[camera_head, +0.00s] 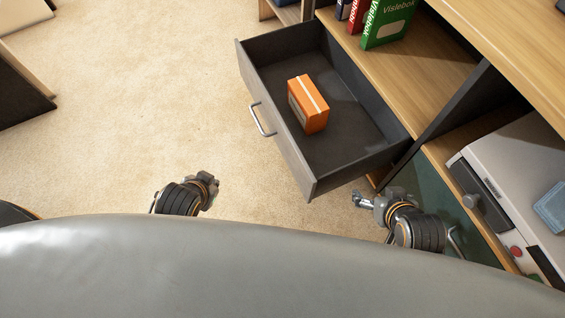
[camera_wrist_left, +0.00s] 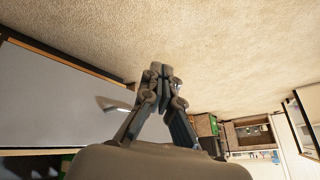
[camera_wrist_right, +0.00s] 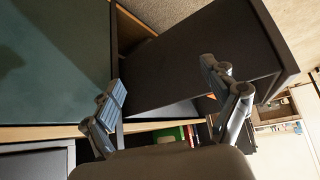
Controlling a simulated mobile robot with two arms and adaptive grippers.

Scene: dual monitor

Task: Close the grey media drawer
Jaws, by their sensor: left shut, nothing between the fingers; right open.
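The grey media drawer (camera_head: 289,157) stands pulled out of the wooden cabinet. A bar handle (camera_head: 262,119) is on its front, and an orange box (camera_head: 308,104) lies inside. My left gripper (camera_head: 212,184) is shut and empty over the carpet, apart from the drawer front and nearer to me. The right wrist view shows the drawer's dark outer side (camera_wrist_right: 200,60) beyond the open fingers (camera_wrist_right: 168,95). In the left wrist view the fingers (camera_wrist_left: 160,72) are together.
Books (camera_head: 388,24) stand on the wooden shelf (camera_head: 420,65) beside the drawer. A dark green cabinet panel (camera_head: 440,190) is near my right gripper, with a grey machine (camera_head: 520,165) on the shelf beside it. Carpet (camera_head: 150,100) left of the drawer is clear.

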